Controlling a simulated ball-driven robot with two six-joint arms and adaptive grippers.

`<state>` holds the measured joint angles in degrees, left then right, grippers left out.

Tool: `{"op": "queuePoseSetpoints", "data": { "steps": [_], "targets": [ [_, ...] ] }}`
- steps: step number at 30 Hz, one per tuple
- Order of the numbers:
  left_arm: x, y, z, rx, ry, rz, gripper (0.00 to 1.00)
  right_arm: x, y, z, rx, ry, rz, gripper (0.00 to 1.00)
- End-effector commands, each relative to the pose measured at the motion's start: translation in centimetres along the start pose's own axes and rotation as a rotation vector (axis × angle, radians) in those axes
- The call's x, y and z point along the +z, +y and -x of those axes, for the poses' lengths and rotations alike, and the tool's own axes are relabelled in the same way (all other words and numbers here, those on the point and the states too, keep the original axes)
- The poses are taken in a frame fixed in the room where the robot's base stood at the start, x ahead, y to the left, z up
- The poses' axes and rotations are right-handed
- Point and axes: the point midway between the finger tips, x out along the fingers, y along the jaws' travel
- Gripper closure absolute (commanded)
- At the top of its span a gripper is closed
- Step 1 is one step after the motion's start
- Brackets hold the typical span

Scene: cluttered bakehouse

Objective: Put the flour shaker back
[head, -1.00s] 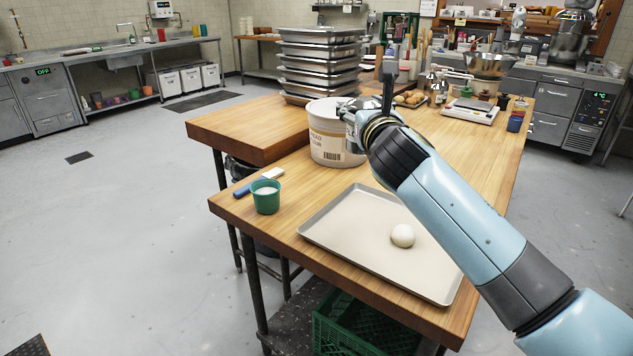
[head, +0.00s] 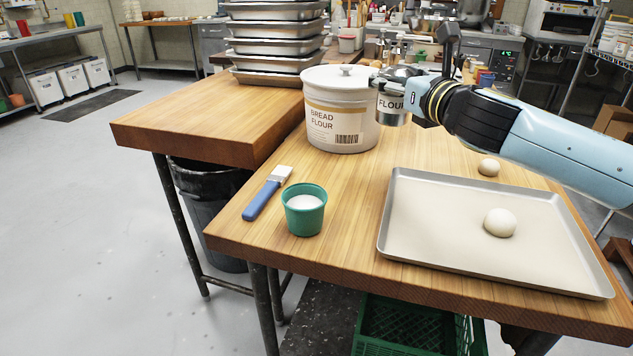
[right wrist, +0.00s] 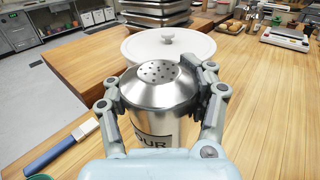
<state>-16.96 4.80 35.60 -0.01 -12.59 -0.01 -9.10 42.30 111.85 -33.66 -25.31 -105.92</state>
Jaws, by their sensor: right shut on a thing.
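The flour shaker (head: 391,106) is a steel can with a label reading "FLOUR" and a perforated domed lid. It is upright in my right gripper (head: 403,76), in front of the right side of the bread flour tub. In the right wrist view the two fingers of the gripper (right wrist: 161,88) are closed around the shaker (right wrist: 160,92), one on each side. In the head view its base appears above the wooden table (head: 345,190); I cannot tell the exact gap. My left gripper is not in view.
The white bread flour tub (head: 335,115) stands close beside the shaker, lid on. A baking tray (head: 440,235) holds a dough ball (head: 500,222). Stacked metal pans (head: 277,45) stand behind.

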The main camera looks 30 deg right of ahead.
Motion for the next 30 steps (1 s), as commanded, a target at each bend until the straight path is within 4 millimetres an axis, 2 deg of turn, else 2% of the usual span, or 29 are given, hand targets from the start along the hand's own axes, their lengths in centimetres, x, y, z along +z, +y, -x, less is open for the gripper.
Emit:
{"op": "queuePoseSetpoints", "data": {
  "steps": [3, 8, 11, 17, 24, 30],
  "targets": [
    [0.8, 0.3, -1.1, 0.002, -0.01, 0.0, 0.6, -1.4, -0.5, 0.4, 0.012, 0.001, 0.004, 1.0],
    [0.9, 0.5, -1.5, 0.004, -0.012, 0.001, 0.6, -2.4, -0.7, 0.6, 0.015, 0.0, -0.001, 1.0],
    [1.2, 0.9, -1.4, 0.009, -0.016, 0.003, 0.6, -3.0, -0.1, 0.3, 0.013, -0.001, -0.007, 1.0],
    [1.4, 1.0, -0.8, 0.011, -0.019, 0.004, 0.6, -5.1, 3.4, -1.4, 0.013, -0.003, -0.015, 1.0],
    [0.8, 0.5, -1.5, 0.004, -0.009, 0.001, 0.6, -8.5, 8.2, -3.9, 0.016, -0.003, -0.006, 1.0],
    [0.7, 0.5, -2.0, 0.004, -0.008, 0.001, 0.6, -9.6, 9.7, -4.6, 0.015, -0.002, 0.001, 1.0]
  ]
}}
